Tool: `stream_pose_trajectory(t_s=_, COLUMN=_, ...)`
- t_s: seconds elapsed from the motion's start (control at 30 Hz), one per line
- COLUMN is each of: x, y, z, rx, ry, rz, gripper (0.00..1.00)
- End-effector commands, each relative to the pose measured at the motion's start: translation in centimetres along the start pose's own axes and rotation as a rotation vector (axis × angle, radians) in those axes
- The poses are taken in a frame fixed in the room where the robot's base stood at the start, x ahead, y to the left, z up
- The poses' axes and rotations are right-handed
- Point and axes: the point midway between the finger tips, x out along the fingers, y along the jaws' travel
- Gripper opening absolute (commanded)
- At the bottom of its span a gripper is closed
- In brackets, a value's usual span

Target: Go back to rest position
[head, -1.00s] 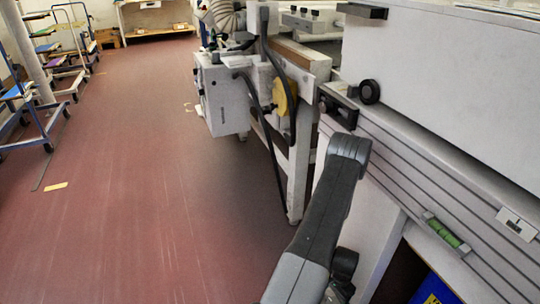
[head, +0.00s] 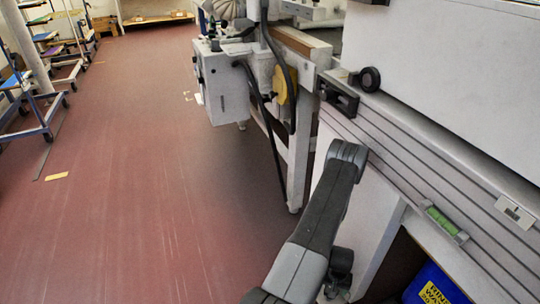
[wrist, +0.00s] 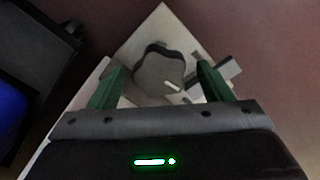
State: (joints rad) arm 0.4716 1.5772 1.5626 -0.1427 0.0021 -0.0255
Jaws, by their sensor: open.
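My gripper (wrist: 160,82) shows in the wrist view with its two green fingers spread apart. It is open, and nothing is held between the fingers. In the head view my grey arm rises from the bottom edge beside the machine; the gripper itself does not show there.
A long grey machine (head: 450,55) with a grooved rail (head: 410,165) runs along the right. A green level vial (head: 441,219) sits on it. A blue box (head: 437,285) is below. Wheeled racks (head: 40,118) stand far left. The red floor (head: 130,200) between is clear.

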Motion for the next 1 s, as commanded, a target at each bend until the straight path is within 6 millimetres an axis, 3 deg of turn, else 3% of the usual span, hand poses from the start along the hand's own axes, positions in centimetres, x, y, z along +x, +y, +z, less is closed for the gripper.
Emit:
stream_pose_trajectory(t_s=0.7, x=0.2, y=0.1, z=-0.1, rx=-0.641, ry=0.000, rz=0.000, gripper=0.73)
stream_pose_trajectory(t_s=1.0, x=-1.0, y=0.2, z=-0.1, rx=-0.699, ry=0.001, rz=0.000, gripper=0.73)
